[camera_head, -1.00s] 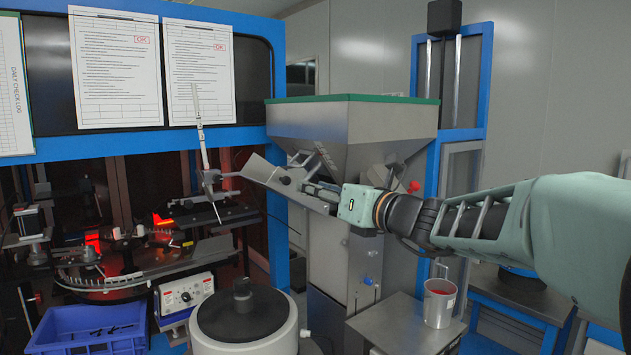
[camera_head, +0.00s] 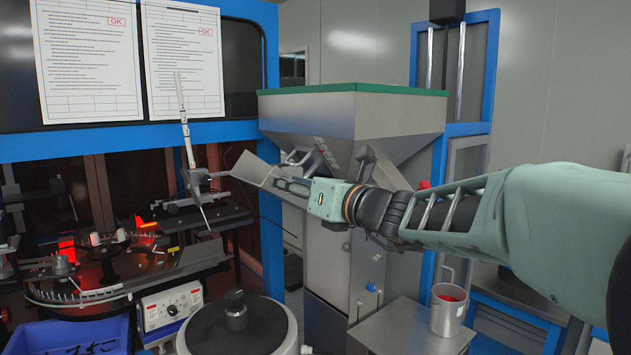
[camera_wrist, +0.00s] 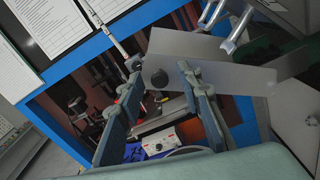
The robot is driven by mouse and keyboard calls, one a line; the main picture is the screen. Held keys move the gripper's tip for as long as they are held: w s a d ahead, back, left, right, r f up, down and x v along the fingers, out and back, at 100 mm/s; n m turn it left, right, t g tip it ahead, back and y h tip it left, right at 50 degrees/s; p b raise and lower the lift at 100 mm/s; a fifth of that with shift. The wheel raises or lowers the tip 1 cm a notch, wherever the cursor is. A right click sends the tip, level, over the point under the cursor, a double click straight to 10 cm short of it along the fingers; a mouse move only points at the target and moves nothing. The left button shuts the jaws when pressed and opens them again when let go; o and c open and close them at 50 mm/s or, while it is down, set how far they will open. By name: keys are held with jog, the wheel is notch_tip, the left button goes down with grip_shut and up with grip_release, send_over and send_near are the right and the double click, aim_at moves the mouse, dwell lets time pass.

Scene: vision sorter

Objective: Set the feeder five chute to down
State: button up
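The feeder chute (camera_head: 256,170) is a bare grey metal trough at the hopper's lower left. It is tilted, with its flared end pointing left. In the wrist view the chute plate (camera_wrist: 225,68) crosses the upper middle, with a round black knob (camera_wrist: 158,78) at its lower left. My gripper (camera_head: 284,184) is at the chute in the head view and hides part of it. In the wrist view my gripper (camera_wrist: 160,70) is open, with one finger on each side of the knob. I cannot tell whether either finger touches it.
The grey hopper (camera_head: 350,120) with a green rim stands behind my gripper. A thin ruler-like rod (camera_head: 186,125) stands left of the chute. The sorter's disc and control box (camera_head: 171,308) lie lower left. A metal mug (camera_head: 447,312) stands on a table at lower right.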

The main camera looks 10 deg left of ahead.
jog(key=shift+a, duration=0.15)
grip_shut()
dwell(0.4)
